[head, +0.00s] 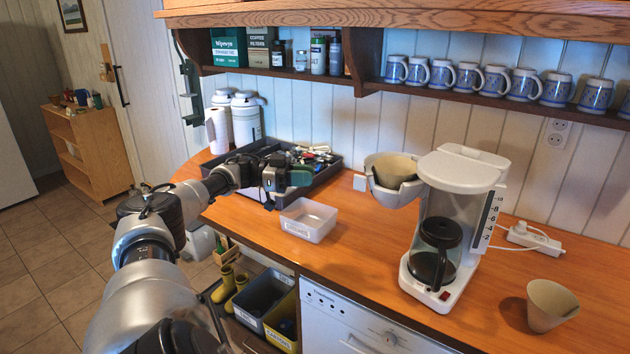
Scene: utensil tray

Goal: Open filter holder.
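The white coffee maker (455,220) stands on the wooden counter right of centre. Its filter holder (398,196) is swung out to the left of the machine, with its top exposed. A tan paper filter (393,168) sits in the holder. The glass carafe (432,262) with a black lid stands on the machine's base. My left gripper (300,178) is over the counter by the dark utensil tray, left of the filter holder and apart from it. Its finger gap is too small to make out. My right gripper does not show.
A small clear bin (308,227) stands below my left gripper. The dark utensil tray (333,162) is behind it. A loose tan filter (550,305) stands at the right front. A power strip (533,240) lies behind the machine. A shelf with blue-white mugs (468,76) hangs above.

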